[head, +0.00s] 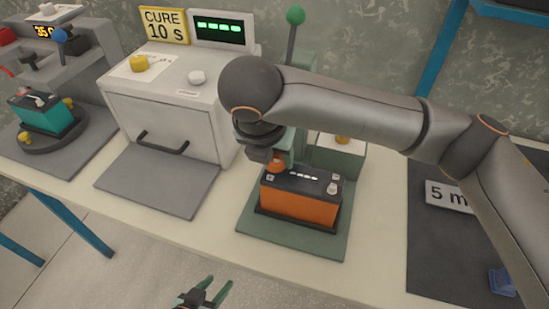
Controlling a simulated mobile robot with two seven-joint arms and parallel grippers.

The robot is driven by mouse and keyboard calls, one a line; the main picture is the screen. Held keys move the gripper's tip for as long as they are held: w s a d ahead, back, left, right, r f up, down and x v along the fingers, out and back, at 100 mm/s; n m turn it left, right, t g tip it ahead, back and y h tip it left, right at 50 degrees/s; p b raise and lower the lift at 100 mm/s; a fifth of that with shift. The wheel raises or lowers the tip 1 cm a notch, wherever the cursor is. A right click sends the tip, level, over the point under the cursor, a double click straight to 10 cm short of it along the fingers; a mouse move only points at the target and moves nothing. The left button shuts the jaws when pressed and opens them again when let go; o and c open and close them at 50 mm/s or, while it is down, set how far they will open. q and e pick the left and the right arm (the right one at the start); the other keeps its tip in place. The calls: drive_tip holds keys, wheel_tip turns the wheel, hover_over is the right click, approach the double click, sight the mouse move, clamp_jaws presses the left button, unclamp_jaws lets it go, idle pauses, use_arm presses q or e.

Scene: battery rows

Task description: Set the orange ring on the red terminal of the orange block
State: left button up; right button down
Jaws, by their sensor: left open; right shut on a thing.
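The orange block (300,206), with a dark top and dark base, sits upright on a green mat (328,245). My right gripper (273,156) is over the block's back left part, fingers down and shut on a small orange piece, apparently the orange ring (275,166). I cannot tell whether the ring touches the block. The red terminal is not clearly visible; the gripper and ring cover that area. A pale terminal post (333,187) stands at the block's right end. My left gripper (213,292) is open and empty at the bottom edge, in front of the table.
A white curing oven (165,120) with a dark handle stands left of the mat. A teal block (45,115) sits on a round stand at the far left. A green press column (292,45) rises behind my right arm. A dark mat (440,250) lies at right.

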use_arm(q)
drive_tip(key=shift+w+d+r, duration=0.1)
use_arm(e)
drive_tip(key=shift+d+f, duration=0.1)
drive_tip(key=shift+f, duration=0.55)
drive_tip(key=c, duration=0.7)
unclamp_jaws()
drive_tip(key=shift+o, duration=0.9)
drive_tip(key=shift+w, duration=0.15)
drive_tip(key=shift+o, duration=1.1)
drive_tip(key=shift+r, duration=0.65)
use_arm(q)
drive_tip(key=a+p, duration=0.1)
drive_tip(key=p, duration=0.1)
drive_tip(key=shift+s+a+r+p, duration=0.4)
use_arm(e)
drive_tip(key=v, duration=1.1)
